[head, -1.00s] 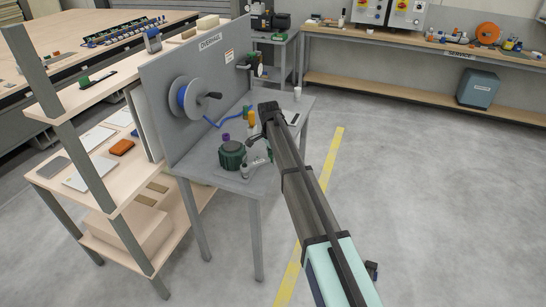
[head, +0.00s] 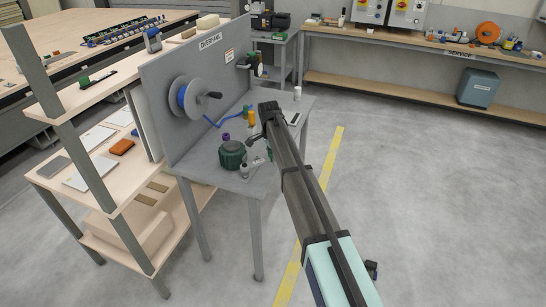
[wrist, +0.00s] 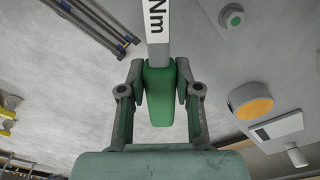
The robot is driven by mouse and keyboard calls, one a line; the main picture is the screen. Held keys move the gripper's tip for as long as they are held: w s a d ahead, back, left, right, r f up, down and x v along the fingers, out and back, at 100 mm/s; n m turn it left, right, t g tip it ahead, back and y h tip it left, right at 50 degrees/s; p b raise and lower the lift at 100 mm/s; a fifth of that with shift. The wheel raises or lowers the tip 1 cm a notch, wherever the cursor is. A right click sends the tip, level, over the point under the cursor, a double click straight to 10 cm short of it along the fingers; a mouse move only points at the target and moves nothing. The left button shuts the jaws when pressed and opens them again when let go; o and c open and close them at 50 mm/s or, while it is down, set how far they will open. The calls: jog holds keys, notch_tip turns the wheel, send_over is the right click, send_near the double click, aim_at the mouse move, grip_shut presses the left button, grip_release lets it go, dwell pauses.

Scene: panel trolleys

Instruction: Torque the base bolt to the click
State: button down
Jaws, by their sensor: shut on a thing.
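A torque wrench with a green handle (wrist: 160,100) and a light shaft (wrist: 157,20) marked "Nm" shows in the wrist view. My gripper (wrist: 163,75) is shut on the green handle, one finger on each side. The shaft runs out of the top of the wrist view, so the wrench's head is hidden there. In the head view my gripper is over the grey trolley table (head: 215,170), mostly hidden by my arm. A small grey fitting (head: 252,169) stands near the table's front edge. I cannot make out the base bolt or whether the wrench is on it.
A dark green round part (head: 232,155), a purple piece (head: 225,137) and an orange-yellow cylinder (head: 252,119) stand on the table. A white cup (head: 297,92) stands at the back. Floor to the right is clear.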

jog(key=shift+f, duration=0.1)
jog(key=shift+f+b, duration=0.4)
jog(key=shift+f, duration=0.5)
jog(key=s+r+m+p, duration=0.1)
jog(key=s+m, duration=0.6)
jog(key=s+a+r+m+g+p, duration=0.1)
jog(key=s+m+p, duration=0.1)
jog(key=s+m, duration=0.6)
jog(key=shift+s+a, duration=0.15)
jog(key=shift+a, duration=0.1)
jog(key=c, duration=1.4)
grip_release()
grip_shut()
